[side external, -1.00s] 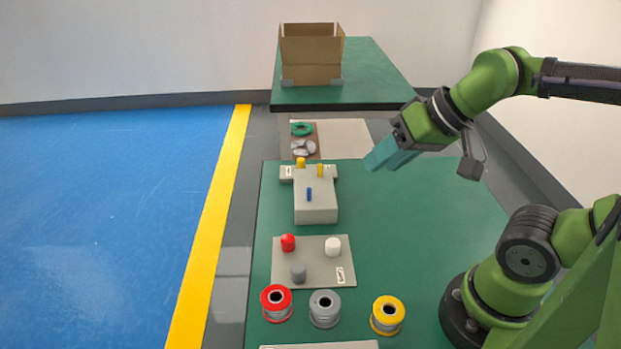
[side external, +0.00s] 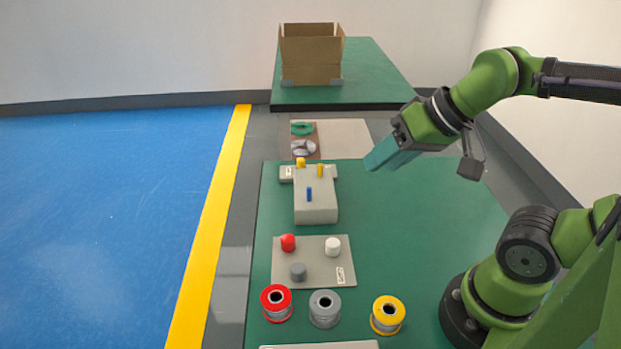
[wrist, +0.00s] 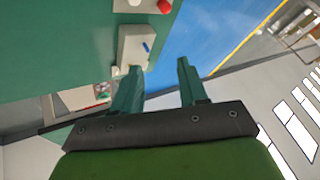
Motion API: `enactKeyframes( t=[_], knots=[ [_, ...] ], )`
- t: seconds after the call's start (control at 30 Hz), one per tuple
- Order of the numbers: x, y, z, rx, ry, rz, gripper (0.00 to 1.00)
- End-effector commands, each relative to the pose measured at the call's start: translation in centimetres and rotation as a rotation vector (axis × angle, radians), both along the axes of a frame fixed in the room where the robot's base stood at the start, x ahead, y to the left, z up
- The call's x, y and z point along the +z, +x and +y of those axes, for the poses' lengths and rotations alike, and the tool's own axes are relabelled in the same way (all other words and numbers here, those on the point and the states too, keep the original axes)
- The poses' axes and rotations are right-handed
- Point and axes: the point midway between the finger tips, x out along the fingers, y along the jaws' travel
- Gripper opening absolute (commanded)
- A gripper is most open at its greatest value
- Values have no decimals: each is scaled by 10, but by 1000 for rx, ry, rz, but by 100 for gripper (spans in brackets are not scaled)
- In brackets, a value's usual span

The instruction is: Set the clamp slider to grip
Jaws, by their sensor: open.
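A pale grey machine block (side external: 316,208) stands on the green table in the side view, left of my gripper. A blue peg (side external: 309,194) stands on its top, with a yellow peg (side external: 320,170) at its far end and another yellow piece (side external: 301,162) just beyond. I cannot tell which part is the clamp slider. The block also shows in the wrist view (wrist: 135,45), partly behind a finger. My gripper (side external: 374,164) hangs in the air right of the block, apart from it. In the wrist view its teal fingers (wrist: 159,66) are spread with nothing between them.
Nearer the camera, a grey panel (side external: 315,275) carries red, white and grey knobs. Red (side external: 277,302), grey (side external: 324,308) and yellow (side external: 388,314) spools stand in front. A cardboard box (side external: 311,55) sits on the far table. The green tabletop (side external: 420,225) right of the block is clear.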

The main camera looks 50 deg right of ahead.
Motion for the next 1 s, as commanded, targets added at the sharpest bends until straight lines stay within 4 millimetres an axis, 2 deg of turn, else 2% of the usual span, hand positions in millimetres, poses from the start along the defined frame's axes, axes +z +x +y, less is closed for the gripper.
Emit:
enactKeyframes(
  t=[0.13,0.2,0.3,0.37,0.43,0.57,0.73,1.0],
  knots=[
    [0,0,0,0,0,0,43],
    [0,0,0,2,0,0,50],
    [-7,2,2,8,1,32,50],
    [-13,6,3,13,2,66,50],
    [-17,19,2,19,-3,107,50],
    [-19,58,-4,5,-26,196,50],
    [-29,120,-17,-81,-63,304,50],
    [-66,222,-47,-319,-174,418,50]
  ],
)
